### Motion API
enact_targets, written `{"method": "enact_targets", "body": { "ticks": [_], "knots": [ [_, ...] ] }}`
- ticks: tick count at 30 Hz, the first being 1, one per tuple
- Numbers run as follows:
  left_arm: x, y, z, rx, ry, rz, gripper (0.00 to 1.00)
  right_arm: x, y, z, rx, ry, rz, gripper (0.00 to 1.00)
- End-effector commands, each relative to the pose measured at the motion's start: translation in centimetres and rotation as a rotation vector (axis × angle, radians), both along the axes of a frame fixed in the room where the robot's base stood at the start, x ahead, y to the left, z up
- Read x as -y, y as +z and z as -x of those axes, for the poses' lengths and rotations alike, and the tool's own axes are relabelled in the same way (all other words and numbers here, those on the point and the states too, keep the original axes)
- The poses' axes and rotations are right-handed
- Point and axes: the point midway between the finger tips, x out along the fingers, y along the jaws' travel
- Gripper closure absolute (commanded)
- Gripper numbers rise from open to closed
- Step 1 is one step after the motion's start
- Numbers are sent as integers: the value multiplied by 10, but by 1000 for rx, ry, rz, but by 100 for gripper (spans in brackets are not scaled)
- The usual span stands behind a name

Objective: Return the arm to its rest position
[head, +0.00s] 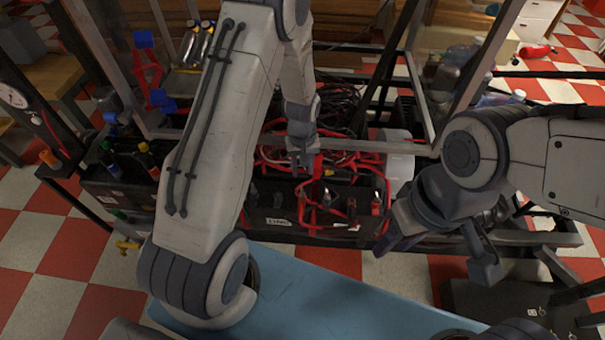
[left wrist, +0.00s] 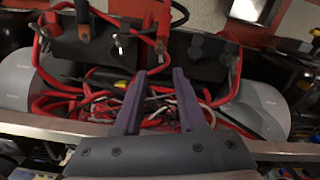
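My left arm rises through the middle of the head view and bends back down. Its gripper (head: 303,162) hangs over the red frame and cables in the cart. In the left wrist view the left gripper's two fingers (left wrist: 158,100) stand apart with nothing held between them. Red, white and black cables (left wrist: 160,105) lie beyond the fingers. My right gripper (head: 435,262) is at the right of the head view, in front of the cart. Its fingers are spread wide and empty.
A metal-framed cart with a black labelled bin (head: 277,221) stands ahead. Red tubing (head: 325,205) fills its middle. A blue surface (head: 330,290) lies in front. Tools and bottles (head: 130,160) sit at the left. Cart posts rise close to both arms. Checkered floor (head: 30,250) is open at left.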

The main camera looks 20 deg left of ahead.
Motion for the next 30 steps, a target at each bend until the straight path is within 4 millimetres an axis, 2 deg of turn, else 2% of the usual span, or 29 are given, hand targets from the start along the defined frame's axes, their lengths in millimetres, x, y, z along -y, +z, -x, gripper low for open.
{"method": "enact_targets", "body": {
  "ticks": [10, 13, 16, 20, 24, 30],
  "knots": [
    [4, 5, 0, 3, -14, 1, 60, 0, 0, 0, 0, 0, 0, 60],
    [21, 26, 3, 10, -80, 2, 60, 0, 0, 0, 0, 0, 0, 60],
    [51, 65, 16, 20, -206, 6, 60, 0, 0, 0, 0, 0, 0, 60],
    [96, 123, 53, 31, -426, 17, 60, 0, 0, 0, 0, 0, 0, 60],
    [131, 172, 108, 39, -662, 32, 60, 0, 0, 0, 0, 0, 0, 60],
    [149, 212, 178, 46, -925, 53, 60, 0, 0, 0, 0, 0, 0, 60]
  ]
}}
